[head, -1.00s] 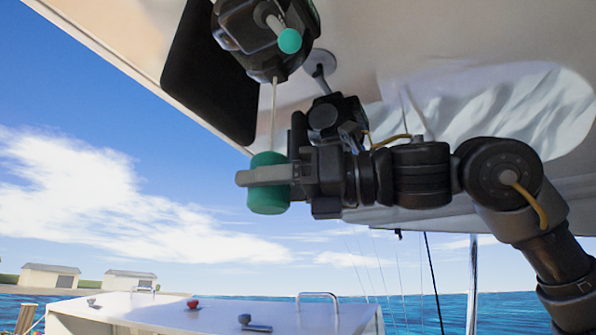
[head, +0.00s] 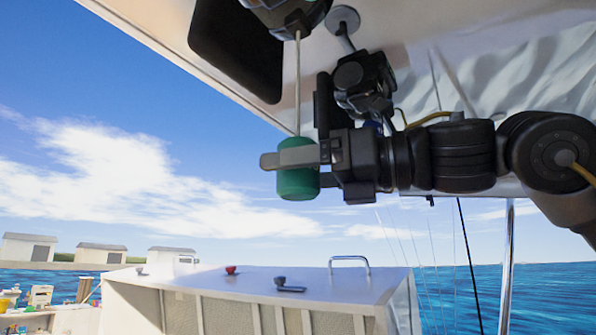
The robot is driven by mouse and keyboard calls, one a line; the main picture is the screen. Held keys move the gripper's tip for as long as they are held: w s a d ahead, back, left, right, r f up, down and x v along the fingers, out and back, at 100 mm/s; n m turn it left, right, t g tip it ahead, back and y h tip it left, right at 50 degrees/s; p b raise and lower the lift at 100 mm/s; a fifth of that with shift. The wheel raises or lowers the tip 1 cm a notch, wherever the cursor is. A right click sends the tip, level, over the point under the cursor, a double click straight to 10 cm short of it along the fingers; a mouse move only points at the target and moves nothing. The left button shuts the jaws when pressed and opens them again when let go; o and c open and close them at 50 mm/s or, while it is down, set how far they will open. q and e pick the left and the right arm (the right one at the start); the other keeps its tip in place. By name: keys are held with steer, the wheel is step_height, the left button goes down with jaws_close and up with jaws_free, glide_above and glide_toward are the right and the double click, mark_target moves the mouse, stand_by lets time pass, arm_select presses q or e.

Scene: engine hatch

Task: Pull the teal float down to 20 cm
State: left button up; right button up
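The teal float (head: 298,184) hangs at the lower end of a thin pale cord (head: 298,85). The cord runs up to a dark, rounded housing (head: 285,14) under the white overhead panel, cut off by the top edge. My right gripper (head: 292,165) reaches in from the right. Its fingers lie across the float's sides, one in front and one behind, and appear closed on it. The front finger hides part of the float. The cord looks straight and nearly vertical. My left gripper is not in view.
A white cabinet (head: 250,285) with a red knob (head: 231,270), a dark lever (head: 288,285) and a metal handrail (head: 349,262) stands below. A metal pole (head: 507,265) and thin lines are at right. Open air lies left of the float.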

steer(key=shift+d, duration=0.1)
steer(key=shift+s+d+f+b, duration=0.1)
steer(key=shift+d+b, duration=0.2)
steer(key=b+v, duration=0.2)
steer(key=v, duration=0.8)
steer(key=shift+s, duration=0.1)
